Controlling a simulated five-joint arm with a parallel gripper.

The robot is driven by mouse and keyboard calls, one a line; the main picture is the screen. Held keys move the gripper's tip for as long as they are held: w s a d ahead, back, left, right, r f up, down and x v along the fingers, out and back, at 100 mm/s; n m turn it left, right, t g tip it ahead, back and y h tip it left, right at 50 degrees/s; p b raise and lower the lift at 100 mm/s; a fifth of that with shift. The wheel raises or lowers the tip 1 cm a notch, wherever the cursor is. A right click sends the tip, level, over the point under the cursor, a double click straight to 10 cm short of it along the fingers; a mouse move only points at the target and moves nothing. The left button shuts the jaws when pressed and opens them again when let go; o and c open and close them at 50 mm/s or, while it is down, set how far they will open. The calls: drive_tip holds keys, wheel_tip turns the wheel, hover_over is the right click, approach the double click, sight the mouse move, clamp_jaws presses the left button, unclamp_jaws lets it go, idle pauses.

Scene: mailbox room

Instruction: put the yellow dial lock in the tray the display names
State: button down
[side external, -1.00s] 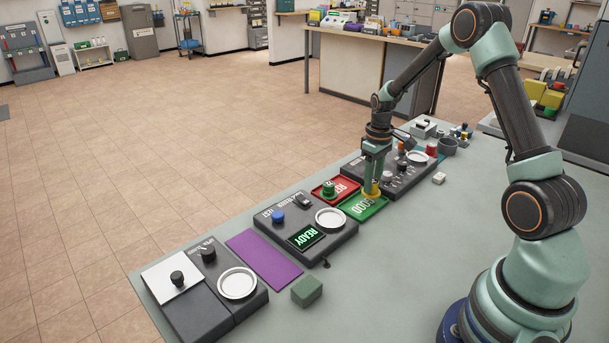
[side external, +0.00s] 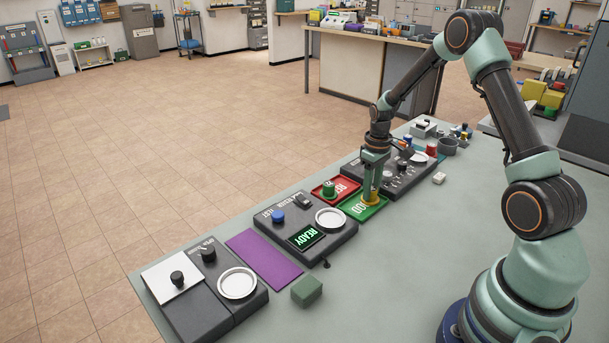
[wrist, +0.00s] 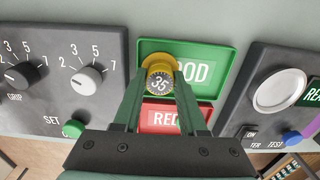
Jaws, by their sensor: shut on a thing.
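The yellow dial lock (wrist: 155,60), with a grey dial face reading 35, is between the fingers of my gripper (wrist: 158,78) in the wrist view. My gripper is shut on it. In the side view, my gripper (side external: 371,186) points down at the green tray (side external: 352,212), with the lock (side external: 370,197) low at its far-right part. I cannot tell whether the lock touches the tray floor. The green tray (wrist: 215,50) has a label partly covered by the lock, ending in "OOD". Beside it is a red tray (wrist: 150,118), its label partly hidden. The display (side external: 306,237) reads READY in green.
A green knob-like piece (side external: 328,189) stands in the red tray. The dark display unit (side external: 343,243) and a panel with knobs (wrist: 50,70) flank the trays. A purple mat (side external: 264,258) and a green block (side external: 306,291) lie nearer.

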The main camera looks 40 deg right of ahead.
drive_tip(key=shift+c, duration=0.7)
unclamp_jaws()
drive_tip(key=shift+r, duration=2.95)
